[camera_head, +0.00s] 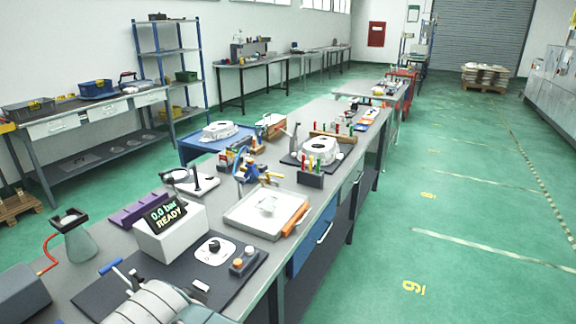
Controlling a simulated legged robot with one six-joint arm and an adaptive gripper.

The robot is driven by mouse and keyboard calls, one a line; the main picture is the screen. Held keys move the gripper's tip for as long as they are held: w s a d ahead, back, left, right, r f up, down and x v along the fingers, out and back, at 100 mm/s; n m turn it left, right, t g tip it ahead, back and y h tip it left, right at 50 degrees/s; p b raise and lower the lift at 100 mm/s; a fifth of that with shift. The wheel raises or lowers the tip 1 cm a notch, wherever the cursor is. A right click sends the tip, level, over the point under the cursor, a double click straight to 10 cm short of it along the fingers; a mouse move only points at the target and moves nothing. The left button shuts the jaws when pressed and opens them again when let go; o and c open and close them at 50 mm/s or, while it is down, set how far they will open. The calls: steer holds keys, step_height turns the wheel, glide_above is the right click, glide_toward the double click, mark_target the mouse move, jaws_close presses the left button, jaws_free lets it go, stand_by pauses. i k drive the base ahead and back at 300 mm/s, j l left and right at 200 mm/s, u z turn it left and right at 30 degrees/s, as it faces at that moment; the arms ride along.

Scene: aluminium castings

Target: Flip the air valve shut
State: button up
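A small blue lever handle (110,266) shows at the lower left on a dark mat, beside a grey rounded metal body (155,303) cut off by the bottom edge. A round black knob (214,247) sits on a white plate on the same mat. I cannot tell for certain which of these is the air valve, or whether it is open. No gripper fingers show in the view.
A small box with orange and pale buttons (244,262) stands right of the knob. A conical grey stand (76,240) and red hose (49,254) are at left. A white tray (267,213) and castings lie farther along the bench. The green floor (455,230) at right is clear.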

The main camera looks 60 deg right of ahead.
mark_target(275, 175)
steer(key=l, duration=1.4)
steer(key=k+l, duration=0.15)
steer(key=l, duration=2.85)
steer(key=i+j, duration=0.15)
steer(key=i+l, duration=0.05)
steer(key=i, duration=0.05)
